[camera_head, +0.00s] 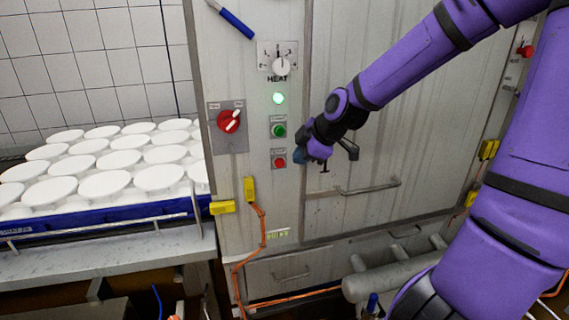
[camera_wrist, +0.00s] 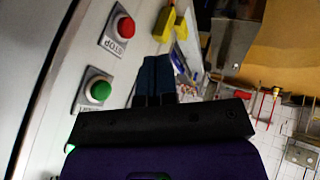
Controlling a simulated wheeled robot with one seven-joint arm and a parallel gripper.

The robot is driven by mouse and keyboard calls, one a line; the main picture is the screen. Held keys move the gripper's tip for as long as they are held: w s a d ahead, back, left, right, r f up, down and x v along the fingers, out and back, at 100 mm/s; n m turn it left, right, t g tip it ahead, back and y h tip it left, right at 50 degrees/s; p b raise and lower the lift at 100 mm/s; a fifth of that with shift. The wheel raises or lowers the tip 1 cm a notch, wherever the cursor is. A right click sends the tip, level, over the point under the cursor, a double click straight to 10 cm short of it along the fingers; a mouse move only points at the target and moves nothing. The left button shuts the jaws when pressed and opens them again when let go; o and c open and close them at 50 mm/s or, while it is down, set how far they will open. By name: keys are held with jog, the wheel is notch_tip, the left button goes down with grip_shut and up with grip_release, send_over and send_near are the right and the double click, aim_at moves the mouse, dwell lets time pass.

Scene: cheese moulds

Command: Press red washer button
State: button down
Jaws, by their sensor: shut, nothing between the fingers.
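The red button (camera_head: 279,162) sits low on the washer's front panel, under the green button (camera_head: 279,130). In the wrist view the red button (camera_wrist: 126,27) has a plate reading STOP, and the green button (camera_wrist: 100,91) is on its own plate nearer my wrist. My gripper (camera_head: 302,158) is just right of the red button in the head view. Its blue fingers also show in the wrist view (camera_wrist: 155,75), shut and empty, with the red button up and to the left of their tips. I cannot tell the exact gap to the panel.
A lit green lamp (camera_head: 278,98), a HEAT dial (camera_head: 281,66) and a red rotary switch (camera_head: 229,121) are on the same panel. A door handle (camera_head: 368,187) is below my wrist. White moulds (camera_head: 104,184) fill a blue tray (camera_head: 100,219) at left.

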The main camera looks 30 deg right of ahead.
aim_at(284, 163)
jog(key=shift+w+a+f, duration=0.15)
jog(key=shift+w+f, duration=0.75)
jog(key=shift+w, duration=0.25)
jog(key=shift+w+a+f, duration=0.2)
jog(key=shift+w+f, duration=0.7)
jog(key=shift+w, duration=0.3)
jog(key=shift+w+a+f, duration=0.15)
jog(key=shift+w+f, duration=0.75)
jog(key=shift+w, duration=0.45)
jog(key=shift+d, duration=0.1)
